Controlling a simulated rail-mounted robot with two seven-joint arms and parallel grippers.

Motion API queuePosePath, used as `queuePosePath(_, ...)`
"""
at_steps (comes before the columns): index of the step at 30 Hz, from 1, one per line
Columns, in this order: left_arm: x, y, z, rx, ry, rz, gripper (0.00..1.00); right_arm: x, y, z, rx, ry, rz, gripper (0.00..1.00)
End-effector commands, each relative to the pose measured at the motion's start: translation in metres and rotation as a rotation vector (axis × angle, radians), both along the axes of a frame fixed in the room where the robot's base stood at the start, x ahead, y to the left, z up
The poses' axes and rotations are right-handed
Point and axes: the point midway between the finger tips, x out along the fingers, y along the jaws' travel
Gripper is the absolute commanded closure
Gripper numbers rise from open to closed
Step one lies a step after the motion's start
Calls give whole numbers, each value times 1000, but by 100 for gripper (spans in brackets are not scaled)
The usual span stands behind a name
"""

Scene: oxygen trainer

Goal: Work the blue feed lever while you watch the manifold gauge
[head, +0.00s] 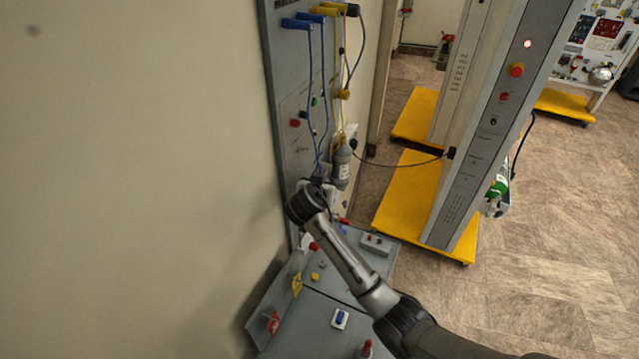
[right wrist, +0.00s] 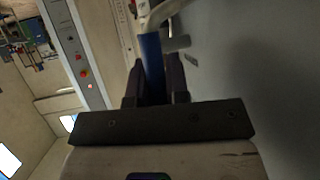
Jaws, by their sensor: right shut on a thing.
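My right gripper (right wrist: 156,78) is shut on a blue lever (right wrist: 152,52) in the right wrist view. The dark fingers stand on both sides of the blue grip, which joins a pale metal pipe or fitting at its top. In the head view my right arm reaches from the lower right to the grey wall panel (head: 290,95); its wrist hides the fingers and the held lever there. Blue handles (head: 298,24) also stick out at the panel's top, with blue and yellow hoses below. I cannot make out a gauge face in either view. My left gripper is not in view.
A grey cylinder (head: 342,167) hangs beside the panel. Below is a sloped grey console with a blue switch (head: 340,318), a yellow knob (head: 315,277) and red knobs. A tall cabinet on a yellow base (head: 410,195) stands to the right. The floor at far right is clear.

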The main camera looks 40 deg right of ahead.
Motion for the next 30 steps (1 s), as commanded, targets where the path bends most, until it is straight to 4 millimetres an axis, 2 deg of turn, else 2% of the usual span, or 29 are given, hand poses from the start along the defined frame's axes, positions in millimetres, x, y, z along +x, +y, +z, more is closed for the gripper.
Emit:
queuePosePath(9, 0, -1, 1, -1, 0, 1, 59, 0, -1, 0, 10, 3, 0, 100)
queuePosePath(10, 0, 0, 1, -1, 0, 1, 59, 0, -1, 0, 10, 3, 0, 83)
queuePosePath(18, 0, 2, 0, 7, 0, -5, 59, 0, -1, 0, 8, 2, 0, 59)
queuePosePath(26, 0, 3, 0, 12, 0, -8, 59, 0, 0, 0, 8, 2, 1, 59)
queuePosePath(30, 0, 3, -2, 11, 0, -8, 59, -6, 10, 5, 9, 0, 3, 59)
